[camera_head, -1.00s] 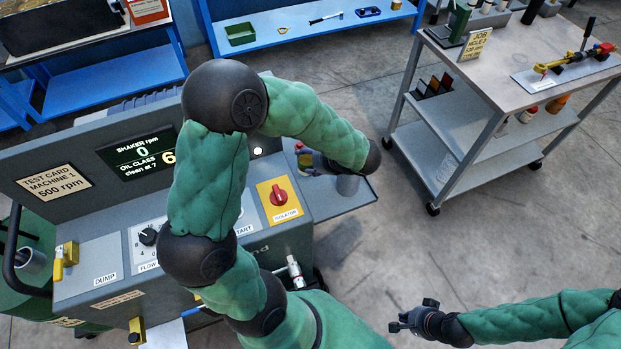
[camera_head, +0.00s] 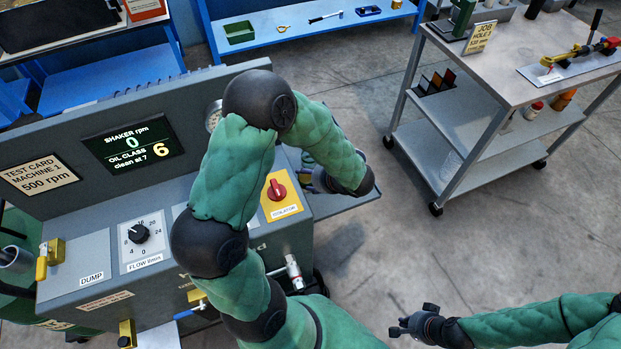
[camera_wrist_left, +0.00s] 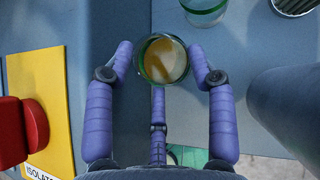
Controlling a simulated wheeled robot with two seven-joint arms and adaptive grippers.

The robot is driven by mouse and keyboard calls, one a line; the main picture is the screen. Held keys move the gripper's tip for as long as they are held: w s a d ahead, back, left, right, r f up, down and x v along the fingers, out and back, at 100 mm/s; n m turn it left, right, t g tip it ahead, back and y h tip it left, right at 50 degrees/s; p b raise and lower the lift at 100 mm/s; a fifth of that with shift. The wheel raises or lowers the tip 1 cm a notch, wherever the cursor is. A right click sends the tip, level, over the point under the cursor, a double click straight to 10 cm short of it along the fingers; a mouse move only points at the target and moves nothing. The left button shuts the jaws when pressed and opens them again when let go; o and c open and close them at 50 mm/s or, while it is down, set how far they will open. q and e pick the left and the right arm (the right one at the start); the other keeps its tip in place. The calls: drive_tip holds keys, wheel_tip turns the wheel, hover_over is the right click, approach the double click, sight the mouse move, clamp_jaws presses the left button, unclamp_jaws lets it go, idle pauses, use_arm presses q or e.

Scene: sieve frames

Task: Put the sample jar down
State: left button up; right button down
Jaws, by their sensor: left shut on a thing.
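A round clear sample jar (camera_wrist_left: 165,62) with a green rim and amber contents is between the fingers of my left gripper (camera_wrist_left: 162,70) in the left wrist view. The fingers press on it from both sides. In the head view my left gripper (camera_head: 316,180) is mostly hidden behind my own forearm, over the grey side shelf (camera_head: 345,200) of the machine, and the jar is hidden there. I cannot tell whether the jar touches the shelf. My right gripper (camera_head: 409,322) is open and empty at the lower right, above the floor.
A second green-tinted glass (camera_wrist_left: 205,16) stands on the shelf beyond the held jar. The red isolator knob (camera_head: 276,189) on its yellow plate is close to my left gripper. A grey trolley (camera_head: 500,75) stands to the right, with clear floor between.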

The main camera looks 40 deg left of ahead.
use_arm(q)
drive_tip(key=o, duration=0.9)
drive_tip(key=shift+r, duration=0.1)
drive_tip(key=shift+d+r, duration=0.25)
drive_tip(key=shift+r, duration=0.05)
drive_tip(key=p+v, duration=0.4)
drive_tip(key=v, duration=0.7)
drive_tip(key=shift+s+p, duration=0.1)
drive_tip(key=shift+p, duration=0.3)
drive_tip(key=shift+d, duration=0.1)
